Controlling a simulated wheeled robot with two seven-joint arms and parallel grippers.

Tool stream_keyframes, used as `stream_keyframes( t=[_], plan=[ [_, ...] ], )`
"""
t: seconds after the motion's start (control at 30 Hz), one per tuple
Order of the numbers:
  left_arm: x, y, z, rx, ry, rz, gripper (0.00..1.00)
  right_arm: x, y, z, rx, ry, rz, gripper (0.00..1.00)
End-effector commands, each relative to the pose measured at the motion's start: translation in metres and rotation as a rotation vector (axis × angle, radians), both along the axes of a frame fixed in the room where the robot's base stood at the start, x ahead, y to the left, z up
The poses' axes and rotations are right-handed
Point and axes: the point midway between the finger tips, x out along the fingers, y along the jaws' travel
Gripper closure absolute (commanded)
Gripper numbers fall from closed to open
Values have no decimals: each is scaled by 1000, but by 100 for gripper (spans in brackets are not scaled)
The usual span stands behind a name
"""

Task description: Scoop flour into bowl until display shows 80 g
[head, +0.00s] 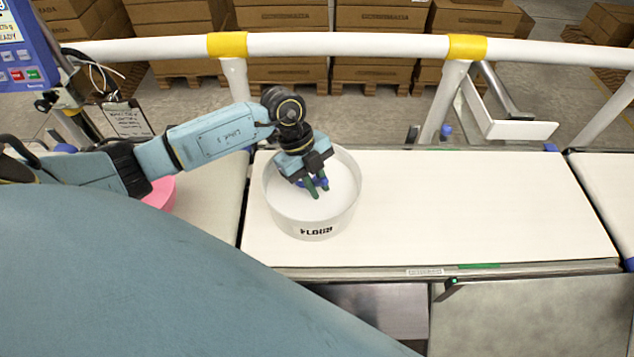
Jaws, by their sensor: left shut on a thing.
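A round white tub (315,231) with the word FLOUR on its front stands on the white belt and holds white flour (338,196). My left gripper (318,188) reaches down into the tub, its green fingers pointing at the flour. It is shut on a small blue thing, seemingly the scoop (323,182), mostly hidden by the fingers. A pink bowl (161,193) stands on the belt to the left, largely hidden behind my left arm. The blue display unit (22,50) is cut off at the top left; its reading is not fully visible. My right gripper is not in view.
The white belt (480,205) is clear right of the tub. A white rail (350,46) with yellow bands runs behind it. A clipboard (128,120) hangs at the left. Stacked cartons (380,72) stand beyond the rail.

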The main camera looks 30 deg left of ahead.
Motion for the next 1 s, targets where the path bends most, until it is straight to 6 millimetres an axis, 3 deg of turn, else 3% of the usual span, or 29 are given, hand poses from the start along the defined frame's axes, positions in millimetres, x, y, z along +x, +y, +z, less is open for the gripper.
stream_keyframes(
  t=[1.0],
  plan=[
    [0, 0, 75, 1, -1, 1, 100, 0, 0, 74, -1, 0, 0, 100]
  ],
)
